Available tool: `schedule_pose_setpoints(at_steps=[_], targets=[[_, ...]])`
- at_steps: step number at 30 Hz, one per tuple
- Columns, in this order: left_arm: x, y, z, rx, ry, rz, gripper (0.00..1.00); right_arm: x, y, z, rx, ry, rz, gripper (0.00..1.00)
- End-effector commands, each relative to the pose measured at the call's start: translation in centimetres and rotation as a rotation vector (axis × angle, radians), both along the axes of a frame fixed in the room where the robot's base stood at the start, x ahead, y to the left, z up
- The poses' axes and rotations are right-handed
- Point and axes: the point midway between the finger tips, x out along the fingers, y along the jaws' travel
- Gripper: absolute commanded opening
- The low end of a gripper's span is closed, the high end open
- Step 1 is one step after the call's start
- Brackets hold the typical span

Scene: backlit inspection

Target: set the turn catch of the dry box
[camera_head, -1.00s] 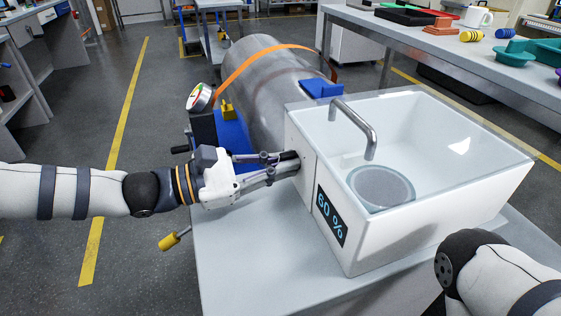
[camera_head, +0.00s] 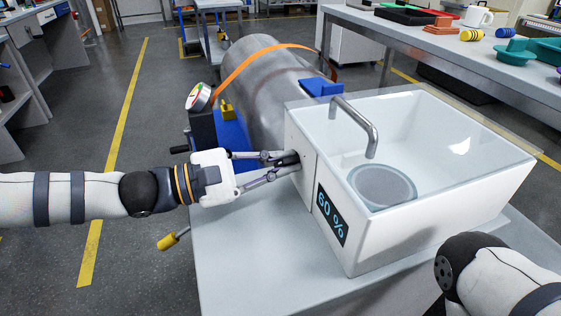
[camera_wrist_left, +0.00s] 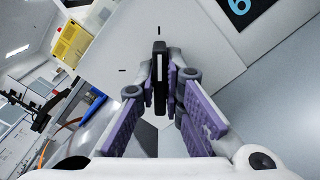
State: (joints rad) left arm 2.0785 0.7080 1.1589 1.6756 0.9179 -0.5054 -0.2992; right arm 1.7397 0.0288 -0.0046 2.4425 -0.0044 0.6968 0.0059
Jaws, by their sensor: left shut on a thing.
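The dry box (camera_head: 440,215) is a white case with a clear lid, a metal bar handle (camera_head: 360,128) and a 60 % display (camera_head: 331,215). Its turn catch (camera_head: 288,160) is a small dark bar on the left face. My left gripper (camera_head: 293,163) reaches it from the left and is shut on it. In the left wrist view the black catch (camera_wrist_left: 160,72) stands between the fingertips (camera_wrist_left: 168,80), pointing up and down in the picture; the fingers hide part of it. My right arm shows at lower right, but its gripper is out of view.
A round grey-topped disc (camera_head: 383,187) lies inside the box. A large grey cylinder (camera_head: 262,85) with an orange strap and a gauge (camera_head: 198,97) lies behind. The bench front (camera_head: 260,280) is clear.

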Motion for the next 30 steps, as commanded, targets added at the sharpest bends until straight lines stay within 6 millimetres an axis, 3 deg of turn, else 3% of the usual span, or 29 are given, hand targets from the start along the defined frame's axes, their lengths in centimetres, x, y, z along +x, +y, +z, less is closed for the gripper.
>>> schedule_pose_setpoints(at_steps=[7, 9, 11, 20, 23, 30], targets=[[0.1, 0.0, 0.0, 0.001, -0.003, 0.001, 0.00, 0.0, 0.0, 0.0, 0.000, 0.000, 0.000, 0.00], [0.1, 0.0, 0.0, 0.001, -0.003, 0.001, 0.20, 0.0, 0.0, 0.0, 0.000, 0.000, 0.000, 0.00], [0.0, 0.0, 0.0, 0.002, -0.003, 0.001, 0.29, 0.0, 0.0, 0.0, 0.000, 0.000, 0.000, 0.00], [0.0, 0.3, 0.0, 0.001, -0.002, 0.001, 0.29, 0.0, 0.0, 0.0, 0.000, 0.000, 0.000, 0.00], [-0.4, 1.8, 0.0, 0.002, -0.001, 0.004, 0.29, 0.0, 0.0, 0.0, 0.000, 0.000, 0.000, 0.00], [-2.4, 8.0, 0.0, 0.002, -0.003, 0.006, 0.29, 0.0, 0.0, 0.0, 0.000, 0.000, 0.000, 0.00]])
